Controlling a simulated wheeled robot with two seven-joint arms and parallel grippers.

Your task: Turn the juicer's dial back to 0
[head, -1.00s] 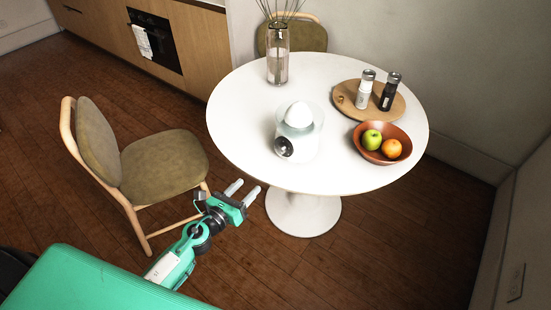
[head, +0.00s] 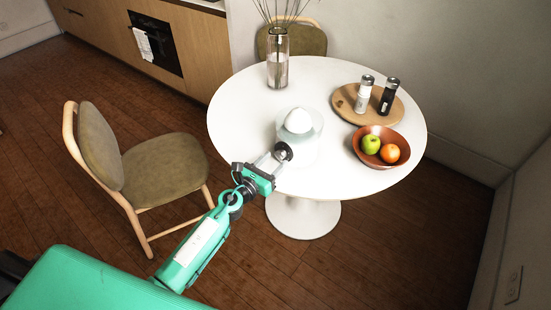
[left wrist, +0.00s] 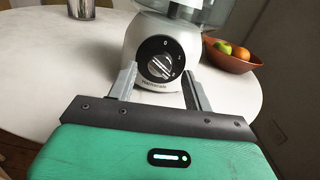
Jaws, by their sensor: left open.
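The white juicer (head: 299,133) stands on the round white table, with a clear bowl and a white cone on top. In the left wrist view the juicer (left wrist: 190,34) faces me with its round black dial (left wrist: 160,60). The dial's silver grip is tilted, and a 0 mark shows above it. My left gripper (head: 270,158) is open at the juicer's front. In the left wrist view its two fingers (left wrist: 158,86) stand on either side of the dial, just below its middle. I cannot tell whether they touch it. My right gripper is not in view.
On the table (head: 237,110) stand a glass vase (head: 278,65) with dark stems, a wooden board (head: 345,100) with two shakers, and a brown bowl (head: 402,141) with an apple and an orange. A chair (head: 160,170) stands to the left, another behind the table.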

